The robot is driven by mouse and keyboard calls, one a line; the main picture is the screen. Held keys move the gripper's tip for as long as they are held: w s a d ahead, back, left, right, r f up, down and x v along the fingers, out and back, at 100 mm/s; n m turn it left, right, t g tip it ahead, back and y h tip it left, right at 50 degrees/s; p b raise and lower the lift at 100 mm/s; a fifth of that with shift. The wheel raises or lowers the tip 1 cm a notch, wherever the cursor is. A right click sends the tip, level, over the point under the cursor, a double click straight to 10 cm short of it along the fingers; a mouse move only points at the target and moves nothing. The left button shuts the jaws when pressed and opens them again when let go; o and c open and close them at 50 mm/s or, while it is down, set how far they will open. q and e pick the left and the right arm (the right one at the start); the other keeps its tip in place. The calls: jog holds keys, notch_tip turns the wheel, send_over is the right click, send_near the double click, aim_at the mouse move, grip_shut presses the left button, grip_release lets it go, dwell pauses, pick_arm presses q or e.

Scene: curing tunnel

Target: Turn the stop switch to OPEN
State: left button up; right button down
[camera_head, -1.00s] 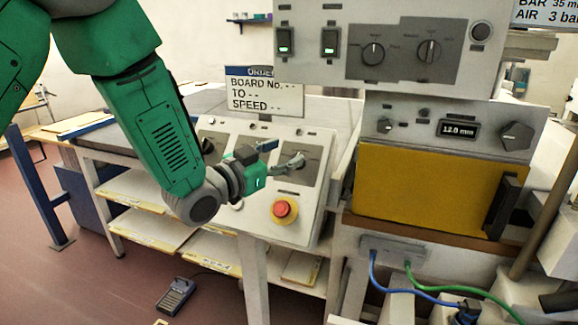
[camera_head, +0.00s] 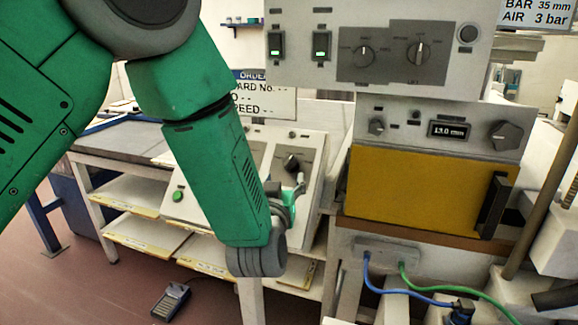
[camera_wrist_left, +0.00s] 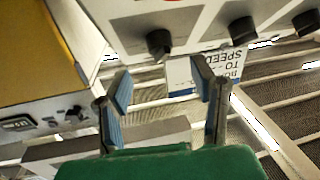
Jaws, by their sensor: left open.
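The sloping white control console (camera_head: 312,150) stands in the middle of the head view, partly hidden behind my left arm. One black rotary switch (camera_head: 291,162) shows on its grey plate. In the left wrist view, which is upside down, several black rotary switches line the console; the nearest switch (camera_wrist_left: 160,42) appears beyond and between my fingertips. I cannot read which switch is the stop switch. My left gripper (camera_head: 299,188) is at the console's right side; its open, empty fingers (camera_wrist_left: 163,88) show in the wrist view, apart from the switch. My right gripper is not in view.
A yellow door (camera_head: 420,190) fills the machine to the right, under a panel with a display (camera_head: 450,130). An upper box (camera_head: 400,50) with more rotary switches overhangs. An order sign (camera_head: 265,100) stands behind the console. Blue and green cables (camera_head: 405,285) lie at lower right.

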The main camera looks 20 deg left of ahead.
aim_at(289, 166)
pick_arm(q)
jog(key=w, duration=0.4)
jog(key=w+a, duration=0.1)
jog(key=w, duration=0.2)
jog(key=shift+w, duration=0.1)
jog(key=c, duration=1.1)
